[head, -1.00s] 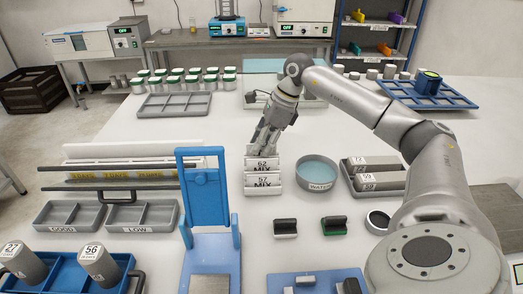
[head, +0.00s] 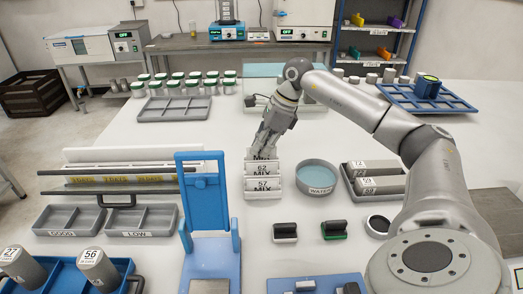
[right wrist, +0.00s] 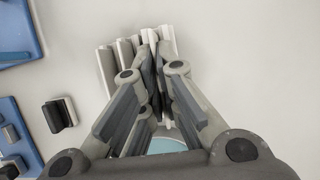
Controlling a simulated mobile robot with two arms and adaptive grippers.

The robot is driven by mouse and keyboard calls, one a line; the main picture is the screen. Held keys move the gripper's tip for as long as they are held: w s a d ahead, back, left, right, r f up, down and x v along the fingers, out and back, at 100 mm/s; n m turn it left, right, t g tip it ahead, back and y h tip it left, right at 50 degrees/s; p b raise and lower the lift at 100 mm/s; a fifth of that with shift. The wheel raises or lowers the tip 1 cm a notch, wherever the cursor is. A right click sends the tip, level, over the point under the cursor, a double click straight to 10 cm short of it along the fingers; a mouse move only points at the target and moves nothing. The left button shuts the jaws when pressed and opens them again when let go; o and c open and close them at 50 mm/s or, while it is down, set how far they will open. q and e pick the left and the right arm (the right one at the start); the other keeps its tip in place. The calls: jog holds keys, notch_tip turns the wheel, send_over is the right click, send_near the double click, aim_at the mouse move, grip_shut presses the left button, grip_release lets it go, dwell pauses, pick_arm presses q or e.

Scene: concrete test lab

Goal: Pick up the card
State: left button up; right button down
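Pale block-like cards stand in a row on the white table. The front card reads "57 MIX" (head: 263,186), and a card reading "62 MIX" (head: 262,170) stands behind it. Behind that is a third card (head: 262,156); "MIX" shows on it, but my right gripper hides its upper part. My right gripper (head: 262,146) points down at this rear card, its fingers close together around its top. In the right wrist view the fingertips (right wrist: 156,58) nearly meet at the row of cards (right wrist: 128,62). My left gripper is not in view.
A round dish of water (head: 317,178) stands close right of the cards. A grey tray of labelled blocks (head: 376,180) is farther right. A blue stand (head: 204,200) is front left. Two dark-topped blocks (head: 285,232) (head: 334,229) lie in front. Clear table lies behind left.

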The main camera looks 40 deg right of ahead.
jog(key=shift+r, duration=0.4)
jog(key=s+a+r+b, duration=0.1)
jog(key=s+a+r, duration=0.7)
jog(key=a+r, duration=0.3)
jog(key=shift+a+r+b, duration=0.25)
jog(key=shift+r+b, duration=0.1)
jog(key=shift+r, duration=0.1)
